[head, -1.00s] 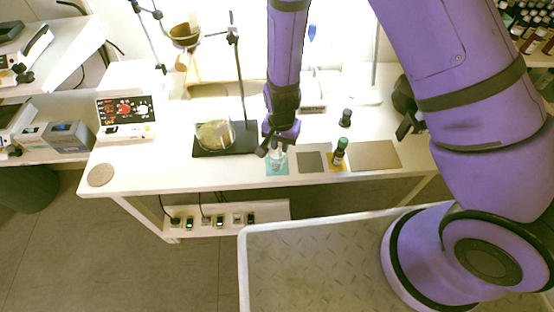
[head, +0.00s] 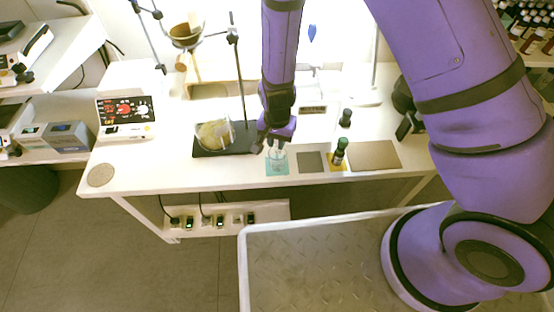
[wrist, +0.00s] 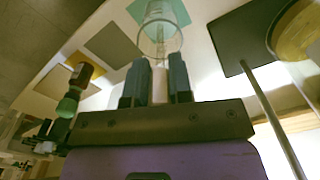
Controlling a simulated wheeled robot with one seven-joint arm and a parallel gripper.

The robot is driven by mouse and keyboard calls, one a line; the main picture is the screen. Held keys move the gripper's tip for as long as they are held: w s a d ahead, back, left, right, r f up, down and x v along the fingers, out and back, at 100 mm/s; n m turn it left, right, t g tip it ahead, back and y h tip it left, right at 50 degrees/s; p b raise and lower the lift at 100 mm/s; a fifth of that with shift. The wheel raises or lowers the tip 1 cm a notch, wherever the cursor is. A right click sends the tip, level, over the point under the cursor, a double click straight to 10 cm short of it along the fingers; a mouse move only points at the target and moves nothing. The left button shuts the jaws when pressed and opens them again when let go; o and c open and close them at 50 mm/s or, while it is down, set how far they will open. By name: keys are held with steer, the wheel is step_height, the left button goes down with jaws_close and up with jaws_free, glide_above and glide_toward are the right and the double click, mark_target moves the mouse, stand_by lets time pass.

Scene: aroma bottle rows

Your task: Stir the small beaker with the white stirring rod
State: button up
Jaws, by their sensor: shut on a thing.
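The small clear beaker (head: 277,163) stands on a teal mat (head: 273,173) near the front edge of the table. It also shows in the wrist view (wrist: 160,40), just beyond my fingertips. My gripper (head: 272,141) is above the beaker. In the wrist view my gripper (wrist: 159,72) is shut on the white stirring rod (wrist: 159,85), which shows as a pale bar between the two dark fingers. The rod's lower end appears to reach toward the beaker; whether it touches the glass, I cannot tell.
A grey mat (head: 311,162) and brown mat (head: 374,155) are bare.

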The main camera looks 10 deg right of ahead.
steer(key=shift+r, duration=4.45)
steer(key=shift+a, duration=0.1)
